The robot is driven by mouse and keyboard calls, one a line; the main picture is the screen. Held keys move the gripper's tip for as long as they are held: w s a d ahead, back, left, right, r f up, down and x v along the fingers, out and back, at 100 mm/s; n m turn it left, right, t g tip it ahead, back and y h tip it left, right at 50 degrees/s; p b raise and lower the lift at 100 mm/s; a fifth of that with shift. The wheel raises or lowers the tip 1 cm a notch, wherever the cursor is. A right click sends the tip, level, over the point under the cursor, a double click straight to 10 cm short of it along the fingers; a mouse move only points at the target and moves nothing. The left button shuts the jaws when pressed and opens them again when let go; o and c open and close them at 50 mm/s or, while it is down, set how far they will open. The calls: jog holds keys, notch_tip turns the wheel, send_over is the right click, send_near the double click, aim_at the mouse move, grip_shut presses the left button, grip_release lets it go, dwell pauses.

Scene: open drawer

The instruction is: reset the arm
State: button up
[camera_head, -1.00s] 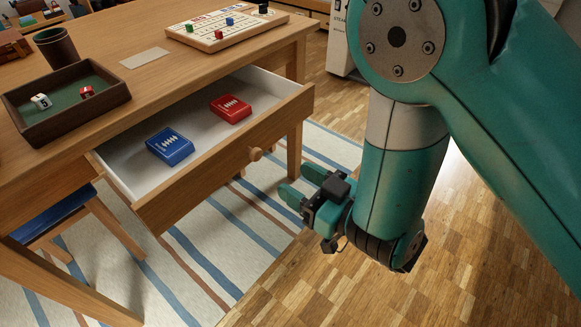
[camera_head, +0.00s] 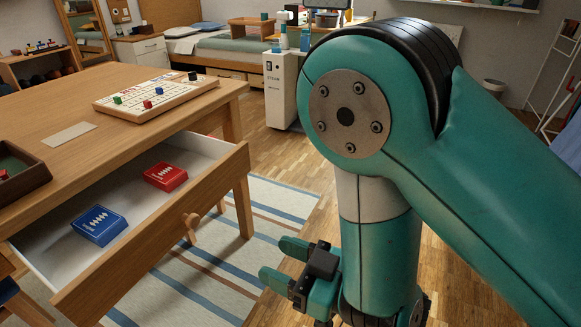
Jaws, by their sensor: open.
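My gripper (camera_head: 281,262) hangs at the lower middle of the head view, with its two teal fingers apart and nothing between them. It is to the right of the open drawer (camera_head: 160,259) and apart from its front and round knob (camera_head: 191,220). My teal arm comes down from the right, bent at a large joint. The drawer is pulled out from the wooden table (camera_head: 60,99) and holds a blue card box (camera_head: 99,226) and a red card box (camera_head: 165,177).
A board game (camera_head: 156,95) with coloured cubes, a pale card (camera_head: 69,135) and a dark tray (camera_head: 20,168) lie on the table. A striped rug (camera_head: 262,215) covers the floor below. A white cabinet (camera_head: 281,90) and a bed (camera_head: 215,66) stand behind.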

jog(key=w+d+r+m+t+h, duration=0.1)
jog(key=w+d+r+m+h, duration=0.4)
jog(key=w+d+m+h, duration=0.5)
jog(key=s+d+r+n+g+h, duration=0.15)
jog(key=s+d+r+g, duration=0.25)
jog(key=s, duration=0.5)
jog(key=s+d+r+n+g+h, duration=0.1)
jog(key=s+d+r+n+g, duration=0.15)
jog(key=s+r+g, duration=0.4)
notch_tip(320, 180, up, 28)
jog(key=s+t+p, duration=0.2)
jog(key=p, duration=2.7)
jog(key=shift+s+d+f, duration=0.15)
jog(key=shift+d+f, duration=0.05)
jog(key=shift+d, duration=0.25)
